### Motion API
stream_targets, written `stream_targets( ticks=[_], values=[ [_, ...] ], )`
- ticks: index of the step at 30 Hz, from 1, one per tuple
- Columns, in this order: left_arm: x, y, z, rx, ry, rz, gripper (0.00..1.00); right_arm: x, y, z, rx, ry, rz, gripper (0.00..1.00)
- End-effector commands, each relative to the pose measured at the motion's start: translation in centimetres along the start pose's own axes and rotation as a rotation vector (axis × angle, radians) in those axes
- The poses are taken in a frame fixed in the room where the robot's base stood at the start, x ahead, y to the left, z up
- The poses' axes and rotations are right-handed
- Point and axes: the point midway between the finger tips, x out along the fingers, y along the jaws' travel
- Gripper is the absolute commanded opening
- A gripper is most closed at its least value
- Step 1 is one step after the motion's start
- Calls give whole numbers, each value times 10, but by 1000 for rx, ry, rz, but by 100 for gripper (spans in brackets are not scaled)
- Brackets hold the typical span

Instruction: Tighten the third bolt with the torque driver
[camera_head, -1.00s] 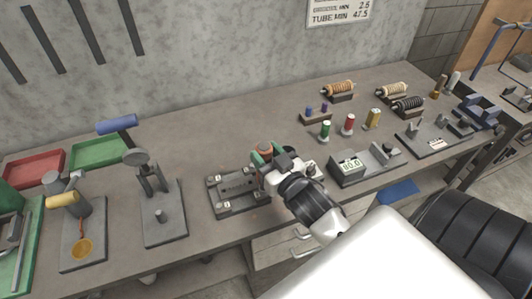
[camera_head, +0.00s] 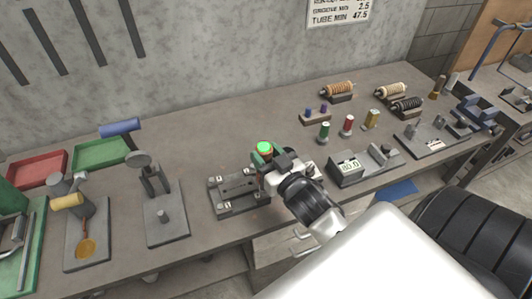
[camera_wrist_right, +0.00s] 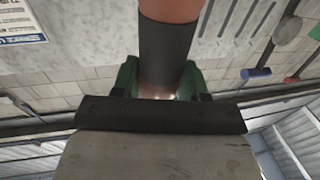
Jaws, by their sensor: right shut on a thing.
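My right gripper (camera_head: 267,163) is shut on the torque driver (camera_head: 265,148), which stands about upright at the right end of the bolt plate (camera_head: 236,188). The driver's top glows green. In the right wrist view the driver (camera_wrist_right: 167,45) shows an orange part and a dark collar between the green fingers of my right gripper (camera_wrist_right: 160,82). The plate is a grey fixture with small bolt spots near its corners. The gripper hides the driver's tip and the bolt under it, so contact cannot be seen. My left gripper is not in view.
Bench behind the plate is clear.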

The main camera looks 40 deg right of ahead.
Motion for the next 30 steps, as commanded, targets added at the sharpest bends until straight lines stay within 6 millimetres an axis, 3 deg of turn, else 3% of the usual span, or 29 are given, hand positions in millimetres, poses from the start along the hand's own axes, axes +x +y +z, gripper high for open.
stream_targets(
  ticks=[1, 21, 30],
  values=[
    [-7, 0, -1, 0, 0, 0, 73, 1, 0, -9, 0, 7, -1, 15],
    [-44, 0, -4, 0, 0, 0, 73, 2, 0, -46, -2, 11, -1, 15],
    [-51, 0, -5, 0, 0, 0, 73, 2, 0, -53, -2, 11, -1, 15]
  ],
)
